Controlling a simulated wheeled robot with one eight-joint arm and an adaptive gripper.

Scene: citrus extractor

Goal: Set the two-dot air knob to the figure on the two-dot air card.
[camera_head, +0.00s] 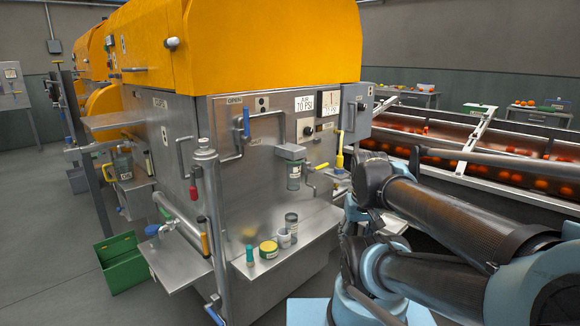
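A white card (304,103) on the upper steel panel reads "AIR 70 PSI". A small dark plate (262,104) to its left seems to carry two light dots. A second card or gauge face (329,104) sits just right of the AIR card; its figure is too small to read surely. A round dark knob (307,131) on a light plate sits below the AIR card; its setting cannot be read. I cannot tell whether it bears a two-dot mark. My arm fills the lower right, apart from the panel, and my gripper cannot be made out.
A steel shelf (310,228) with jars and a yellow tin (268,249) juts out below the panel. Pipes and a blue-handled valve (245,122) stand left of the knob. A green bin (121,262) is on the floor, left. A fruit conveyor (480,150) runs at right.

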